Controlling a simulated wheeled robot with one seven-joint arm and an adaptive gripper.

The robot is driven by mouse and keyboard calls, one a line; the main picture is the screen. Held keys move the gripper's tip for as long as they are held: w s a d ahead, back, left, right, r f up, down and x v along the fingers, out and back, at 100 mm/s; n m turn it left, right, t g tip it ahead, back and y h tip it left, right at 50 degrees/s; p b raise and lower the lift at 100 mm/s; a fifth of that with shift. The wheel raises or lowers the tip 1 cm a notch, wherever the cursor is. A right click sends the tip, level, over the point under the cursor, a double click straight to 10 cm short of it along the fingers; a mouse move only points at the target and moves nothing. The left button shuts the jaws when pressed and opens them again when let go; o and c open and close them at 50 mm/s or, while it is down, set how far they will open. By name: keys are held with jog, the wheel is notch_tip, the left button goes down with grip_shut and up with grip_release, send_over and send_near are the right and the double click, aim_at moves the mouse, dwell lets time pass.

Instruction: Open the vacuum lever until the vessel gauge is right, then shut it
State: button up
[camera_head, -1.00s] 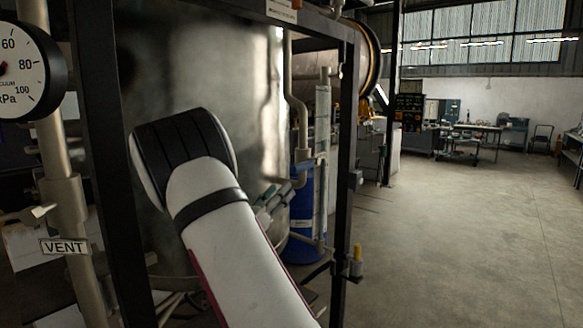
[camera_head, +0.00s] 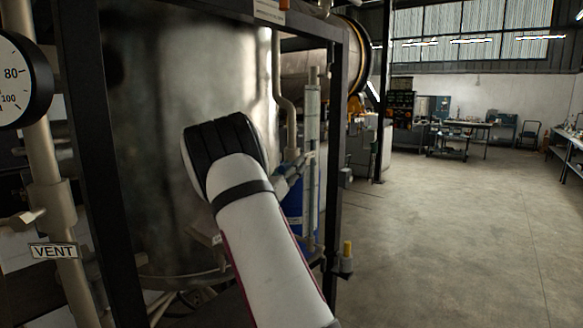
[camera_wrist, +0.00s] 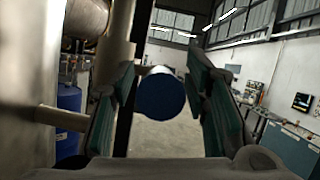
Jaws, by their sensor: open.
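In the wrist view my gripper (camera_wrist: 160,100) is open, with its teal-padded fingers on either side of a round dark-blue end (camera_wrist: 160,93). It may be the lever's grip seen end-on; I cannot tell whether the fingers touch it. The grey metal vessel (camera_head: 175,90) stands behind the frame.
A VENT label (camera_head: 53,251) hangs below a pale valve handle (camera_head: 25,218) on the left pipe. A black frame post (camera_head: 95,150) stands before the vessel. A blue drum (camera_wrist: 69,118) is beyond the gripper at left. The floor (camera_head: 450,230) at right is open.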

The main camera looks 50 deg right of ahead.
jog(key=shift+c, duration=0.2)
grip_shut()
jog(key=shift+f, duration=0.1)
